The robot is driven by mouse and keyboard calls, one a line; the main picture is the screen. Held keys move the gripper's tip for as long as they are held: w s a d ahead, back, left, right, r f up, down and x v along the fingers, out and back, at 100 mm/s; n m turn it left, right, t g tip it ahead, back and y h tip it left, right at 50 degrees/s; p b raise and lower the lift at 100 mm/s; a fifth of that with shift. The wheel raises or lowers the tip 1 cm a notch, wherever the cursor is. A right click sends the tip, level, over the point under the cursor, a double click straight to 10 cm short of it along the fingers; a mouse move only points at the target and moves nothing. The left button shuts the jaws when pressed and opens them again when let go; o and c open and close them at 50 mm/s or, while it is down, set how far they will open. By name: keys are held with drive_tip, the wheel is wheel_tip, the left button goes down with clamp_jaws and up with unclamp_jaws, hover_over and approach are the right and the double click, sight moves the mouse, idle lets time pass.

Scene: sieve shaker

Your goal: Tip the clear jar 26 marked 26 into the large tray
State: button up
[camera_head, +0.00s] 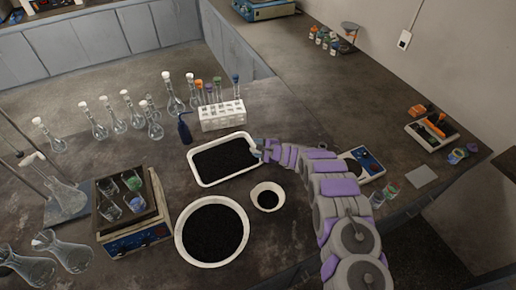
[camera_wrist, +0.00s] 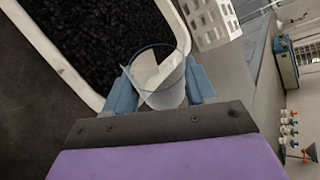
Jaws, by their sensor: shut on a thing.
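My gripper (camera_head: 259,150) is at the right rim of the white rectangular tray (camera_head: 228,179), which is filled with black grains. In the wrist view, the blue fingers of my gripper (camera_wrist: 162,84) are shut on a clear jar (camera_wrist: 166,72), one finger on each side. The jar has a whitish patch, and I cannot read any mark. Its mouth overlaps the tray's rim (camera_wrist: 48,52) and dark grains in the picture. I see no grains clearly inside the jar, and its exact tilt is hard to tell. In the head view the jar is mostly hidden.
A small white bowl (camera_head: 255,203) and a large round white bowl (camera_head: 240,252), both with black grains, stand in front. A white tube rack (camera_head: 222,117) and blue bottle (camera_head: 185,131) stand behind. Several glass flasks and a hotplate (camera_head: 137,238) are left; a balance (camera_head: 370,162) is right.

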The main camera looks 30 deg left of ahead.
drive_tip(key=shift+f+m+g+b, duration=0.2)
drive_tip(key=shift+m+g+b, duration=0.2)
drive_tip(key=shift+m, duration=0.1)
drive_tip(key=m+g+b, duration=0.1)
drive_tip(key=g+b, duration=0.1)
drive_tip(key=b, duration=0.1)
drive_tip(key=shift+s+a+f+m+y, duration=0.1)
drive_tip(key=shift+s+f+m+y, duration=0.15)
drive_tip(key=shift+s+m+y, duration=0.15)
drive_tip(key=shift+s+r+m+g, duration=0.15)
drive_tip(key=shift+m+g, duration=0.15)
drive_tip(key=shift+m, duration=0.1)
drive_tip(key=shift+b, duration=0.4)
